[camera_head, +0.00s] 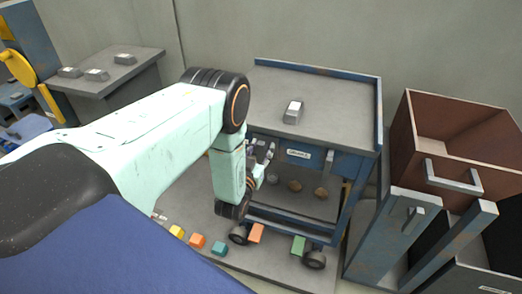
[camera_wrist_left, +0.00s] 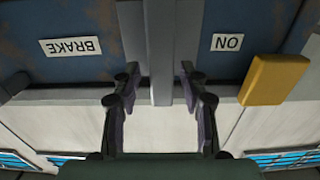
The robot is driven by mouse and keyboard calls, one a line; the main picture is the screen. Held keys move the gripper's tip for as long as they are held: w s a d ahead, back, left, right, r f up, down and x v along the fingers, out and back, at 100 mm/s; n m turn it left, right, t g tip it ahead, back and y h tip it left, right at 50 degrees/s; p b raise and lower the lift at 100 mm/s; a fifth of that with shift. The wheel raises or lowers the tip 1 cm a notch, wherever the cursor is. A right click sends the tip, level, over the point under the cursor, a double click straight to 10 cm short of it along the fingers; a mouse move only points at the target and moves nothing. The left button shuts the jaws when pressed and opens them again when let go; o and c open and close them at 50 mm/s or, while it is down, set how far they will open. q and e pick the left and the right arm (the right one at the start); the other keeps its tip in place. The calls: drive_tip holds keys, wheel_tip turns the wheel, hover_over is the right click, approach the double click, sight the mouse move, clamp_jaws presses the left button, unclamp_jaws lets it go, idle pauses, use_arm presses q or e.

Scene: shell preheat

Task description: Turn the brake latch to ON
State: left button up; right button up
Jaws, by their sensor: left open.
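The brake latch shows in the left wrist view as a grey bar (camera_wrist_left: 160,45), straight up and down in the picture. It lies between an upside-down BRAKE label (camera_wrist_left: 70,46) on the left and an upside-down ON label (camera_wrist_left: 227,42) on the right. My left gripper (camera_wrist_left: 160,100) is open, with one finger on each side of the bar and gaps visible beside it. In the head view my left gripper (camera_head: 268,153) is at the front of the blue-framed cart (camera_head: 350,100), left of the BRAKE label (camera_head: 299,154). My arm hides part of this area. My right gripper is not in view.
A yellow block (camera_wrist_left: 273,78) sticks out beside the ON label. A grey metal piece (camera_head: 293,111) lies on the cart top. Stones (camera_head: 295,186) lie on the lower shelf. Coloured blocks line the floor. A brown drawer box (camera_head: 460,125) stands close on the right.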

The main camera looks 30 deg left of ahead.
use_arm(q)
drive_tip(key=shift+a, duration=0.1)
drive_tip(key=shift+c, duration=0.7)
clamp_jaws()
